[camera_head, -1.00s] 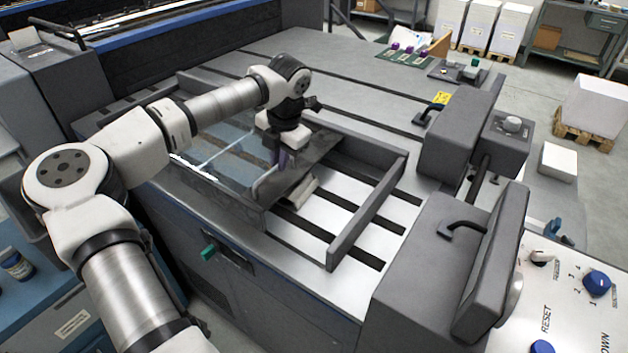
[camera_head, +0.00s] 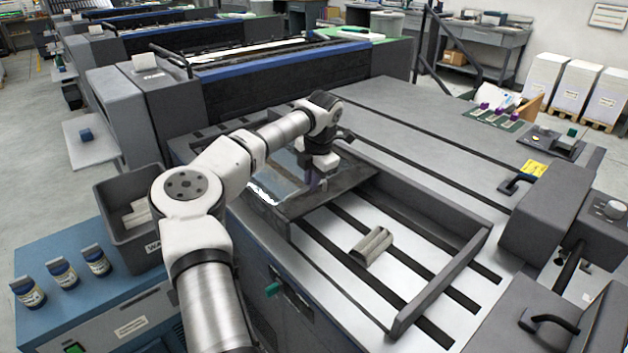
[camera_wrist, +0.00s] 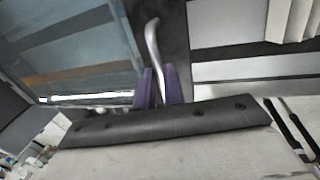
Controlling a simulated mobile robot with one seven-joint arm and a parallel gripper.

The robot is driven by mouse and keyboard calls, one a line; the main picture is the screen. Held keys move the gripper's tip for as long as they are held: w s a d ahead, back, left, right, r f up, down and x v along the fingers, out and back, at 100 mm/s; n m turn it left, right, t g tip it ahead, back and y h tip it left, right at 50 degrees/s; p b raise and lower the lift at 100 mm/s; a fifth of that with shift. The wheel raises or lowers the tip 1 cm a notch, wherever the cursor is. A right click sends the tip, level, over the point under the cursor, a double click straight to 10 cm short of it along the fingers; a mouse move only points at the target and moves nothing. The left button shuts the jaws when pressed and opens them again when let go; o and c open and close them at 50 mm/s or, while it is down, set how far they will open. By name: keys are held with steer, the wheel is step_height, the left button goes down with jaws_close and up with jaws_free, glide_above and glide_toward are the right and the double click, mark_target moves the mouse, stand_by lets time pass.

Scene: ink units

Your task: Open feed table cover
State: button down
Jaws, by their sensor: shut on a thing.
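The feed table cover (camera_head: 345,181) is a flat panel with a dark border and a clear pane, lying over the left part of the frame on the feed table (camera_head: 455,300). My gripper (camera_head: 314,184) reaches down to its dark border. In the wrist view, the purple fingers of my gripper (camera_wrist: 158,88) are shut on a bent metal handle (camera_wrist: 152,40) on the cover's dark border. The clear pane (camera_wrist: 70,50) lies left of the handle. The right part of the framed opening is uncovered, with slotted bright metal showing. My arm hides part of the cover.
A small pale grey block (camera_head: 372,246) lies in the uncovered part, right of the cover. A raised rail (camera_head: 440,280) bounds the opening at right. A green knob (camera_head: 272,289) sticks out of the front. A grey bin (camera_head: 130,222) and bottles stand at left.

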steer(key=c, duration=1.5)
jaws_free()
steer(key=r, duration=0.4)
steer(key=s+d+r+b, duration=0.1)
steer(key=r, duration=0.4)
steer(key=s+r+b, duration=0.1)
steer(key=r, duration=0.3)
steer(key=shift+s+d+r, duration=0.1)
steer(key=shift+d+r, duration=0.2)
steer(key=shift+d, duration=0.05)
steer(key=shift+d, duration=0.1)
